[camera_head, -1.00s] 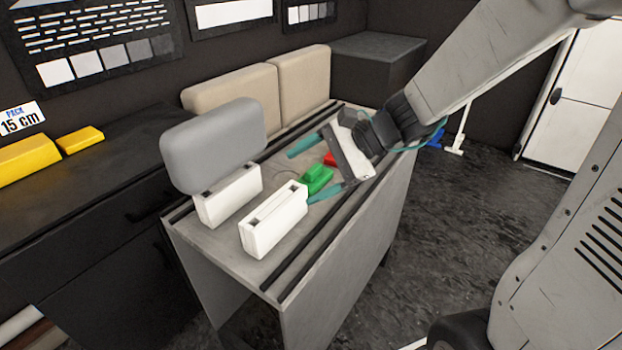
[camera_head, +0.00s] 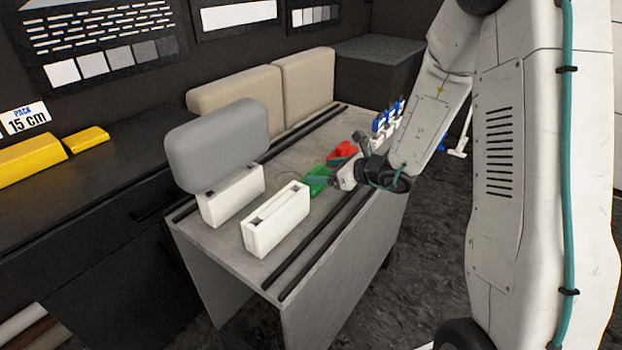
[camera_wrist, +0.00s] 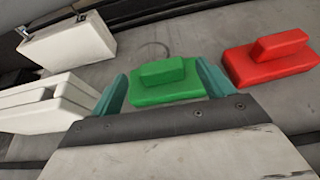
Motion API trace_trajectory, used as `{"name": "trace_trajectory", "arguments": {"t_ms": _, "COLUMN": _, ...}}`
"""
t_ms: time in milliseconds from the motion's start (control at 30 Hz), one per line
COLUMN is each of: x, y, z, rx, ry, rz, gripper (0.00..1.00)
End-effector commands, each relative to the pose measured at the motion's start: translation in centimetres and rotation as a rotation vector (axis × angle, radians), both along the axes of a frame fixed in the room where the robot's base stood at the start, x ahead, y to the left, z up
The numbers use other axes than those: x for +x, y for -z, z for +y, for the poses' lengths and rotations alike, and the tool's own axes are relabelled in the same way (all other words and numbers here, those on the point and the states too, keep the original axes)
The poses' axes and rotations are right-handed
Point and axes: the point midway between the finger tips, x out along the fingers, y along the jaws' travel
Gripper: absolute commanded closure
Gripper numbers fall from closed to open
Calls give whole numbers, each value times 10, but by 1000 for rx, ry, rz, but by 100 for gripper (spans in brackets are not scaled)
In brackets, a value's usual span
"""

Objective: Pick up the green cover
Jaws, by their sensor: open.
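The green cover (camera_head: 316,181) is a flat block with a raised handle, lying on the grey bench (camera_head: 281,238). In the wrist view the green cover (camera_wrist: 164,82) sits between the two teal fingers of my gripper (camera_wrist: 165,88). My gripper (camera_head: 322,179) is open, low over the bench, with a finger on either side of the cover. In the head view the gripper partly hides the cover. I cannot tell whether the fingers touch it.
A red cover (camera_wrist: 270,58) lies to the right of the green one; it also shows in the head view (camera_head: 343,151). White holders (camera_head: 275,219) stand to the left, one under a grey padded block (camera_head: 217,145). Blue-and-white items (camera_head: 386,122) stand at the bench's far end.

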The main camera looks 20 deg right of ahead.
Motion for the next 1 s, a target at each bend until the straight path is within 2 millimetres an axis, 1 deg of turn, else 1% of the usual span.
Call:
{"name": "trace_trajectory", "arguments": {"t_ms": 100, "x": 13, "y": 11, "z": 10, "rx": 0, "ry": -2, "rz": 3, "gripper": 20}}
{"name": "trace_trajectory", "arguments": {"t_ms": 200, "x": 24, "y": 15, "z": 17, "rx": 0, "ry": -1, "rz": 1, "gripper": 20}}
{"name": "trace_trajectory", "arguments": {"t_ms": 300, "x": 28, "y": 17, "z": 19, "rx": 0, "ry": 2, "rz": 0, "gripper": 20}}
{"name": "trace_trajectory", "arguments": {"t_ms": 467, "x": 28, "y": 17, "z": 17, "rx": 0, "ry": 3, "rz": 0, "gripper": 20}}
{"name": "trace_trajectory", "arguments": {"t_ms": 567, "x": 28, "y": 17, "z": 18, "rx": 0, "ry": 3, "rz": 0, "gripper": 45}}
{"name": "trace_trajectory", "arguments": {"t_ms": 600, "x": 28, "y": 16, "z": 18, "rx": 0, "ry": 3, "rz": 0, "gripper": 56}}
{"name": "trace_trajectory", "arguments": {"t_ms": 633, "x": 28, "y": 16, "z": 18, "rx": 0, "ry": 2, "rz": 0, "gripper": 64}}
{"name": "trace_trajectory", "arguments": {"t_ms": 667, "x": 28, "y": 16, "z": 18, "rx": 0, "ry": 2, "rz": 0, "gripper": 69}}
{"name": "trace_trajectory", "arguments": {"t_ms": 733, "x": 28, "y": 16, "z": 18, "rx": 0, "ry": 2, "rz": -1, "gripper": 69}}
{"name": "trace_trajectory", "arguments": {"t_ms": 767, "x": 28, "y": 16, "z": 18, "rx": 0, "ry": 2, "rz": -1, "gripper": 73}}
{"name": "trace_trajectory", "arguments": {"t_ms": 1000, "x": 28, "y": 14, "z": 18, "rx": 0, "ry": 3, "rz": -1, "gripper": 73}}
